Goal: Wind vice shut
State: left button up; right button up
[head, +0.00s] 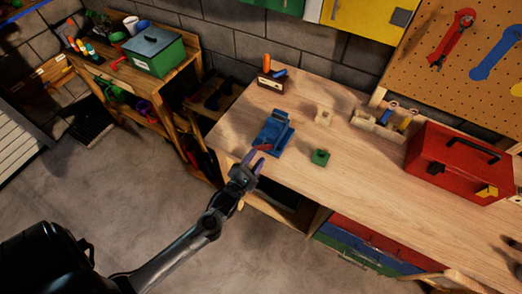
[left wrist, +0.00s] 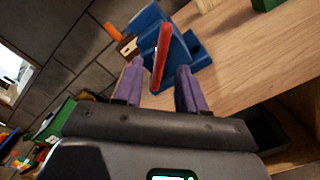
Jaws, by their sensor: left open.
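The blue vice (head: 273,132) stands on the wooden workbench near its left front edge. Its red handle (head: 264,148) sticks out toward my left gripper (head: 250,168). In the left wrist view the vice (left wrist: 196,51) is straight ahead, and the red handle (left wrist: 161,58) appears in the gap between the two purple fingers. My left gripper (left wrist: 157,80) is open, with a finger on each side of the handle and no clear contact. I cannot tell how far apart the vice jaws are. My right gripper does not show.
On the workbench (head: 385,188) are a green block (head: 320,157), a cream block (head: 324,117), a small box with an orange-handled tool (head: 271,80) and a red toolbox (head: 460,163). Drawers (head: 375,240) sit below. Bare floor lies left of the bench.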

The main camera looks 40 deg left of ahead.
aim_at(262, 150)
pick_arm(q)
jog(key=shift+w+a, duration=0.2)
jog(key=shift+w, duration=0.8)
jog(key=shift+w+a, duration=0.15)
jog(key=shift+w, duration=0.85)
grip_shut()
